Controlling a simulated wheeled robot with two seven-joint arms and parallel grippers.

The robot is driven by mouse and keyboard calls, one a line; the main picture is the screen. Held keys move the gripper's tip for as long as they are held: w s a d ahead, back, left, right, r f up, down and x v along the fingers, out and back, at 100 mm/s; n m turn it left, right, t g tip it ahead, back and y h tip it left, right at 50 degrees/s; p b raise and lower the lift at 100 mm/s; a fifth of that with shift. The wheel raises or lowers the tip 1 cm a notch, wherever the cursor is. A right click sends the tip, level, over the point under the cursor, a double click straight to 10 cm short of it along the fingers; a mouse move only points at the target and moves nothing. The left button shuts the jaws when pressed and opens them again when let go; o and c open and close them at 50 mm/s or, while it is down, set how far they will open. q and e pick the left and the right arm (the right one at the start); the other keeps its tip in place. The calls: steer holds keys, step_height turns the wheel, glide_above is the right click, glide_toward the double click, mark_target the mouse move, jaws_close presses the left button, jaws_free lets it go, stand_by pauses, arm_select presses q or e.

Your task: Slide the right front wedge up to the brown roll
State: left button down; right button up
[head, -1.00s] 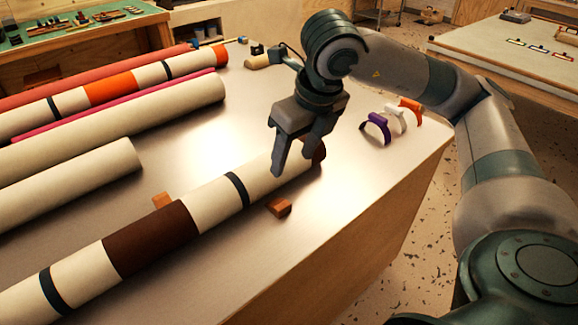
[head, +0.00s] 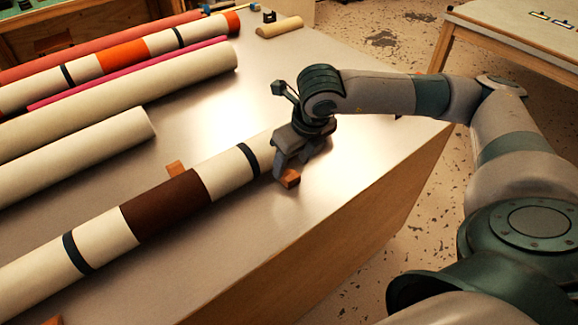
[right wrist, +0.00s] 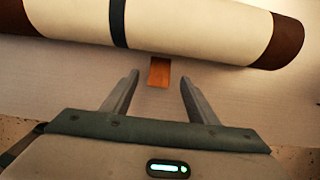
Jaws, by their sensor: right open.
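The brown roll (head: 166,205) is a long cream roll with a brown middle band and dark stripes, lying diagonally on the table. Its brown end (right wrist: 286,42) shows in the right wrist view. The right front wedge (head: 291,179) is a small orange-brown block on the roll's near side. In the right wrist view the wedge (right wrist: 159,72) lies between the fingertips, close to the roll's lower edge; I cannot tell whether they touch. My right gripper (head: 282,170) is open, low at the wedge, with a finger on either side. My left gripper is out of view.
Another wedge (head: 176,168) sits at the roll's far side, and one (head: 47,321) shows at the bottom left. Several other rolls, one with an orange band (head: 123,55), lie at the back left. The table (head: 330,225) is bare toward its front right edge.

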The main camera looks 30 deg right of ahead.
mark_target(286, 172)
steer(key=x, duration=0.3)
steer(key=shift+f+p, duration=0.1)
steer(key=shift+p, duration=0.25)
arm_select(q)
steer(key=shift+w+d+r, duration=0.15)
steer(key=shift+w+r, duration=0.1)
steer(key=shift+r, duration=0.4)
arm_select(e)
steer(key=shift+w+f, duration=0.2)
steer(key=shift+f, duration=0.35)
steer(key=shift+c, duration=0.3)
steer(key=c, duration=1.1)
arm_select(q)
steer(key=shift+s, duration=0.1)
arm_select(e)
steer(key=shift+o, duration=0.2)
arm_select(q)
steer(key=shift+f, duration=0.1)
arm_select(e)
steer(key=shift+w, duration=0.1)
steer(key=shift+w+b, duration=0.3)
steer(key=shift+w, duration=0.05)
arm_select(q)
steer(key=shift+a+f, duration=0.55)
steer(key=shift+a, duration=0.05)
arm_select(e)
steer(key=shift+w+a, duration=0.15)
steer(key=shift+w, duration=0.35)
